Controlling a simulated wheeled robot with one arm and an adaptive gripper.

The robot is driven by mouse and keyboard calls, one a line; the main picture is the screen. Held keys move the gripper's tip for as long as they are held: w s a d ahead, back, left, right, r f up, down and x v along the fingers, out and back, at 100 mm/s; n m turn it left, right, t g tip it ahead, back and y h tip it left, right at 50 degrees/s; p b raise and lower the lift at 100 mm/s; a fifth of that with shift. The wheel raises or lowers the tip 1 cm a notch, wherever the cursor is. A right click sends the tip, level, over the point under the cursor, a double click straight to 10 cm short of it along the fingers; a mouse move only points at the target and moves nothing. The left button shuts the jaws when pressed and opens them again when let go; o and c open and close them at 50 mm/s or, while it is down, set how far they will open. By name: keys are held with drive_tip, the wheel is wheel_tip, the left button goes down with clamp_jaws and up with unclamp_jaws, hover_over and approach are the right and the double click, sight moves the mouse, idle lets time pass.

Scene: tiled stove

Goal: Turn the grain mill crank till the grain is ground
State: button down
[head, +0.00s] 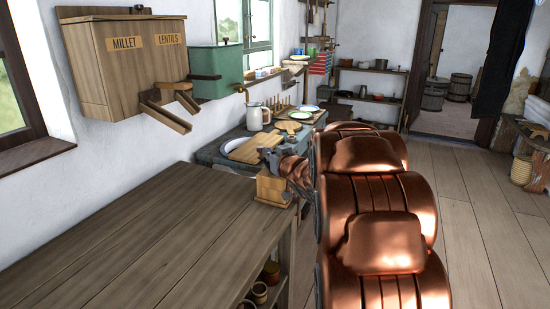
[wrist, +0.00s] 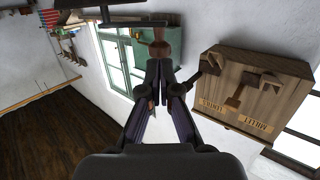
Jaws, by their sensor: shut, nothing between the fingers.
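A small light wooden box (head: 270,190), which looks like the grain mill, stands at the far right corner of the bare table. My gripper (head: 272,158) is just above it in the head view, and hides its top. In the wrist view, which is upside down, my gripper (wrist: 160,72) is shut and empty. A brown knob (wrist: 160,48) sits right at its fingertips, on a dark crank bar (wrist: 110,24). I cannot tell whether the fingers touch the knob. A bit of the wooden mill body (wrist: 85,3) shows at the top edge. Any grain inside is hidden.
The wooden table (head: 150,235) is clear at the near left. A wall bin (head: 130,70) marked MILLET and LENTILS hangs above it, beside a green box (head: 215,70). A counter beyond the mill holds a cutting board (head: 250,150) and a pale mug (head: 254,119). Floor is free at right.

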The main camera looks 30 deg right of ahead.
drive_tip(key=shift+w+d+f, duration=0.1)
drive_tip(key=shift+w+f, duration=0.05)
drive_tip(key=shift+w, duration=0.45)
drive_tip(key=shift+w+f, duration=0.1)
drive_tip(key=shift+w, duration=0.45)
drive_tip(key=shift+b, duration=0.35)
drive_tip(key=shift+w+a+f+b, duration=0.1)
drive_tip(key=shift+w+a+b, duration=0.1)
drive_tip(key=shift+b, duration=0.15)
drive_tip(key=shift+d+h, duration=0.1)
drive_tip(key=shift+h, duration=0.2)
